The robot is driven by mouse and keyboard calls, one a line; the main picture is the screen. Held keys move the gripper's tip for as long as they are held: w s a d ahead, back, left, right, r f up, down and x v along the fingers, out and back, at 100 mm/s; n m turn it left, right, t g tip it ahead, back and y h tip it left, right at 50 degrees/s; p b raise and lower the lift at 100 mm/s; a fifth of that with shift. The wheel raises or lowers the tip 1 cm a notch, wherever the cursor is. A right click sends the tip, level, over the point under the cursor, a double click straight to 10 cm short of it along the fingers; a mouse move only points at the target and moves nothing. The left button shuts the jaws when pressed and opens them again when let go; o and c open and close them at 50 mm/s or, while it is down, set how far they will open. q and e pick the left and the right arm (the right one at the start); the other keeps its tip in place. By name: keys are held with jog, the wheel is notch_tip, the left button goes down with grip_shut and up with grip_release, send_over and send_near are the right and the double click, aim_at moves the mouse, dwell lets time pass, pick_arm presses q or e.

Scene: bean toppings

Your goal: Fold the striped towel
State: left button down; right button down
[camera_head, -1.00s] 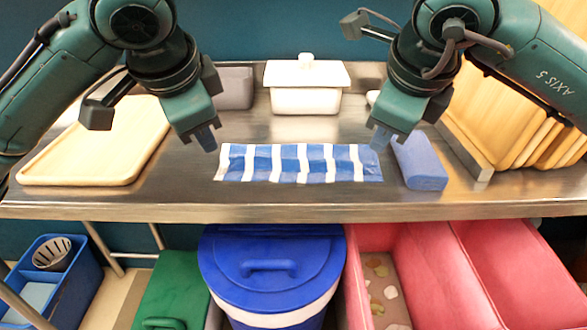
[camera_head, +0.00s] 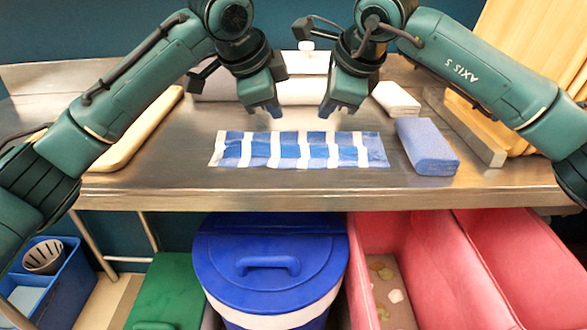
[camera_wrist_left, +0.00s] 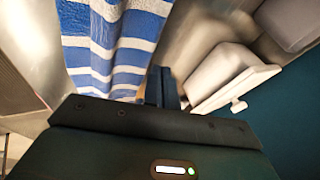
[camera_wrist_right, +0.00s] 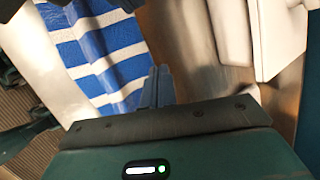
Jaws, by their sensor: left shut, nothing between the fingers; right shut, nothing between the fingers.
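The blue and white striped towel (camera_head: 300,149) lies as a long, narrow strip near the front edge of the steel counter. It also shows in the left wrist view (camera_wrist_left: 112,45) and the right wrist view (camera_wrist_right: 105,50). My left gripper (camera_head: 277,112) is shut and empty, just behind the towel's far edge near its middle. My right gripper (camera_head: 323,114) is shut and empty, also behind the far edge, a little to the right. Both appear apart from the cloth. Whether the towel has hidden layers underneath, I cannot tell.
A blue block (camera_head: 427,146) lies just right of the towel. A wooden tray (camera_head: 135,135) is at the left, partly behind my left arm. A white lidded dish (camera_head: 305,90) stands behind my grippers. Wooden boards (camera_head: 500,125) stand at the right. The counter's front strip is clear.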

pick_arm(q)
jog(key=shift+d+f, duration=0.2)
jog(key=shift+f, duration=0.15)
pick_arm(e)
jog(key=shift+a+f, duration=0.25)
jog(key=shift+f, duration=0.1)
